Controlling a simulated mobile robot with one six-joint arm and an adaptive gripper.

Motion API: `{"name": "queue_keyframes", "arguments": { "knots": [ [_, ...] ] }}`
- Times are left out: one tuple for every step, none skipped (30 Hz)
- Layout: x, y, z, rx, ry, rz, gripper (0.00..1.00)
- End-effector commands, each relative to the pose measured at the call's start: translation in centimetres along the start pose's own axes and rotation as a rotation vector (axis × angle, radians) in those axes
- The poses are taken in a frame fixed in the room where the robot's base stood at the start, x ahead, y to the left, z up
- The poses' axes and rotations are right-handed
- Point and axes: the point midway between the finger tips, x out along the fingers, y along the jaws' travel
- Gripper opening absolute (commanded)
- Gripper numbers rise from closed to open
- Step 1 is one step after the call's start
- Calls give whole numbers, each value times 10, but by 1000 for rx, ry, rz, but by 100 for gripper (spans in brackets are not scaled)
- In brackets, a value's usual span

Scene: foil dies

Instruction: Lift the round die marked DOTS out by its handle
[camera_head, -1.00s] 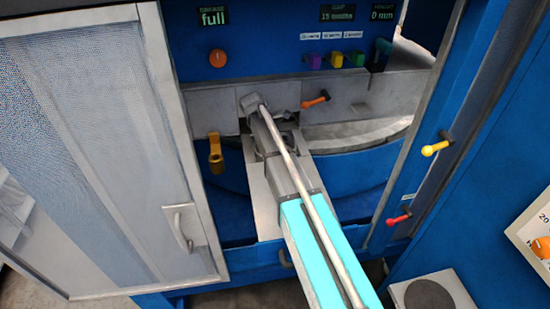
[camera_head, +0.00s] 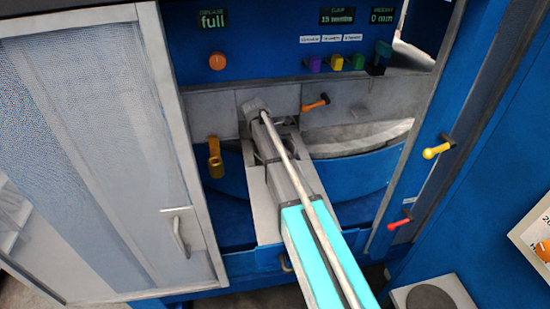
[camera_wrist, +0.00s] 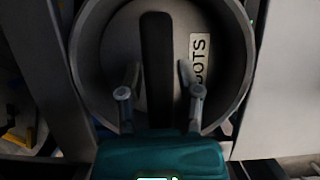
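The round die (camera_wrist: 118,42) is a grey disc with a raised rim in the wrist view. It carries a white label reading DOTS (camera_wrist: 200,60) right of its handle. The handle (camera_wrist: 157,65) is a dark upright bar across the die's middle. My gripper (camera_wrist: 160,76) is open, with one finger on each side of the handle's lower part. A narrow gap seems to show beside the fingers; contact with the handle cannot be told. In the head view my arm covers most of the place where the gripper works, and I cannot make out the die there.
A grey mesh door (camera_head: 95,150) stands at the left. An orange lever (camera_head: 315,103) and a yellow latch (camera_head: 215,158) are close to my arm's end. Yellow (camera_head: 437,150) and red (camera_head: 398,223) handles stick out at the right. The blue panel (camera_head: 270,50) is behind.

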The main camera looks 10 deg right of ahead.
Motion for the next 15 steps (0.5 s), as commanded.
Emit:
{"name": "queue_keyframes", "arguments": {
  "knots": [
    [0, 0, 0, 0, 0, 0, 27],
    [0, 0, 0, 0, 0, 0, 21],
    [0, 0, 0, 0, 0, 0, 14],
    [0, 0, 0, 0, 0, 0, 8],
    [0, 0, 0, 0, 0, 0, 3],
    [0, 0, 0, 0, 0, 0, 0],
    [0, 0, 0, 0, 0, 0, 0],
    [0, 0, 0, 0, 0, 0, 0],
    [0, 0, 0, 0, 0, 0, 0],
    [0, 0, 0, 0, 0, 0, 0],
    [0, 0, 0, 0, 0, 0, 0],
    [0, 0, 0, 0, -2, 0, 0],
    [0, 0, 0, 0, -2, 0, 0],
    [0, 0, 0, 0, -2, 0, 0],
    [0, 0, 0, 0, -1, 0, 0]
  ]
}}
